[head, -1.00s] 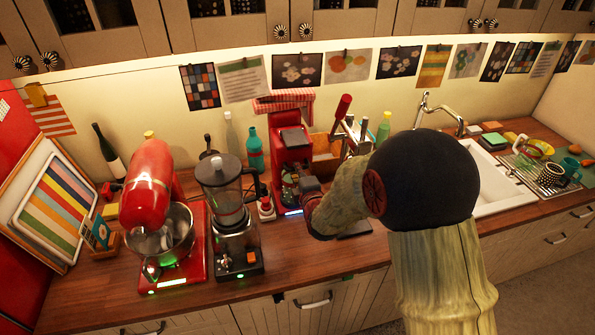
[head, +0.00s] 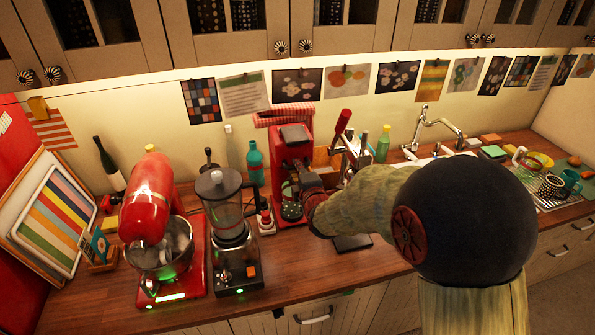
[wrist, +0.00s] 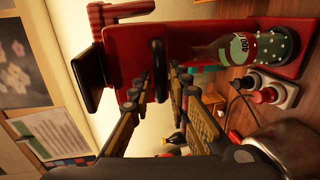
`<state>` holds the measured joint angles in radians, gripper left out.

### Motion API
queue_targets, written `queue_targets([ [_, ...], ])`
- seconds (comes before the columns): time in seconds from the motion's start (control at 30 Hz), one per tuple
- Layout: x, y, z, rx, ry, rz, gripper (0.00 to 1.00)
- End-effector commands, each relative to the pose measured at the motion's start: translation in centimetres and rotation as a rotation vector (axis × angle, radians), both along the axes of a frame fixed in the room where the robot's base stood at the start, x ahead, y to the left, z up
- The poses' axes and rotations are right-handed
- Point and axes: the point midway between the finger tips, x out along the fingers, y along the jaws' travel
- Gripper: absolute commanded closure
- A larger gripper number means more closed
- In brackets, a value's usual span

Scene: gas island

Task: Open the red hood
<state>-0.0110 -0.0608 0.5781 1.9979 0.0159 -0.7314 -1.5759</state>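The red machine (head: 291,155) stands on the counter near the wall, with a dark plate on its top and a bottle in its lower part. Which part is the hood is not certain; its red upper part (wrist: 185,55) fills the top of the wrist view. A black loop-shaped handle (wrist: 158,68) sticks out from it. My gripper (wrist: 163,80) is open, its two fingers apart, with the handle's end between or just beyond the fingertips; contact cannot be told. In the head view my gripper (head: 306,192) is at the machine's right front, partly hidden by my arm.
A blender (head: 229,235) and a red stand mixer (head: 148,205) stand left of the machine. A red-handled lever device (head: 343,125) stands to its right. A teal bottle (head: 254,163) is behind. The front counter strip is mostly clear.

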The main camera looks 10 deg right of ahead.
Motion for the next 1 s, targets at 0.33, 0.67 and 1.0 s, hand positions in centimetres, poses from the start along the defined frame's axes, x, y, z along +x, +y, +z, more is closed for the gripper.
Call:
queue_targets([
  [0.33, -0.1, 0.0, -0.2, 0.0, 0.003, 0.0, 0.7],
  [0.67, -1.7, 0.0, 0.2, 0.0, 0.003, 0.0, 0.7],
  [1.0, -7.5, 0.0, 1.6, 0.0, 0.001, 0.0, 0.7],
])
